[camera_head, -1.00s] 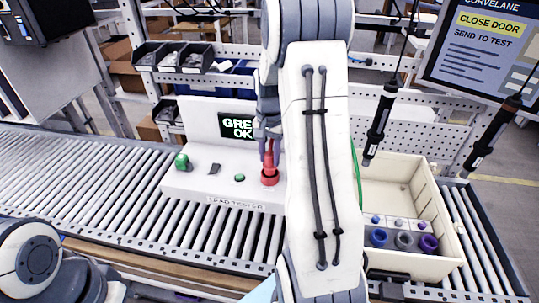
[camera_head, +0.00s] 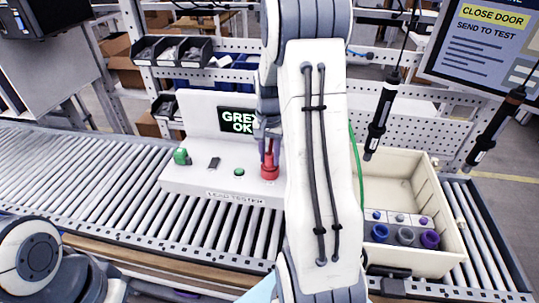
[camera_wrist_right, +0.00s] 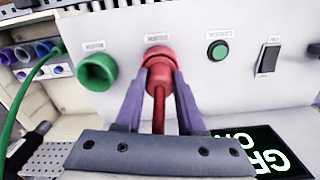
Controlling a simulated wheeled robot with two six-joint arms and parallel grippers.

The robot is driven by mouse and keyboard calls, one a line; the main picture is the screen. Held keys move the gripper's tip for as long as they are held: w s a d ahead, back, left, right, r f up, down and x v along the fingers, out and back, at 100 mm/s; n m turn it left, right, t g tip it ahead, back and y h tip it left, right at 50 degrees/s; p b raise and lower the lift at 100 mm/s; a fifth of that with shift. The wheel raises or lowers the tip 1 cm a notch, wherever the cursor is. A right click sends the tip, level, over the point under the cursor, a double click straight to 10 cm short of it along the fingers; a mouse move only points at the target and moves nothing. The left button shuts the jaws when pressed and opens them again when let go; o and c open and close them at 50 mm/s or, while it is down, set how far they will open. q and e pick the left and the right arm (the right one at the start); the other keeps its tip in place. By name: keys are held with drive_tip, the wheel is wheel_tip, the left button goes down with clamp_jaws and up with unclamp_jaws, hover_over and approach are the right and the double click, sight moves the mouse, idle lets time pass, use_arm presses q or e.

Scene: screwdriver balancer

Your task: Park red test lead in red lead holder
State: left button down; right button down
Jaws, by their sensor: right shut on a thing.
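The red test lead (camera_wrist_right: 159,80) is held between the two purple fingers of my right gripper (camera_wrist_right: 157,100) in the right wrist view. Its head end sits at the red lead holder (camera_wrist_right: 157,53) on the white lead tester, lined up with it and seemingly inside; the exact depth is hidden. In the head view the red holder (camera_head: 270,172) stands at the tester's right part, with the lead (camera_head: 269,156) upright above it. My right arm covers much of the gripper there. My left gripper is out of view; only part of the left arm shows at lower left.
A green holder (camera_wrist_right: 97,71), green button (camera_wrist_right: 219,50) and black switch (camera_wrist_right: 268,55) are near the red holder. A cream crate (camera_head: 440,220) with coloured sockets and hanging screwdrivers (camera_head: 377,132) are at right.

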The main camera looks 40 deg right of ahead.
sight(269, 154)
drive_tip(key=shift+f, duration=0.1)
drive_tip(key=shift+c, duration=2.2)
unclamp_jaws()
drive_tip(key=shift+r, duration=0.55)
wheel_tip(269, 154, up, 9)
drive_tip(key=b, duration=0.2)
drive_tip(key=shift+r+b, duration=0.2)
drive_tip(key=shift+b, duration=0.15)
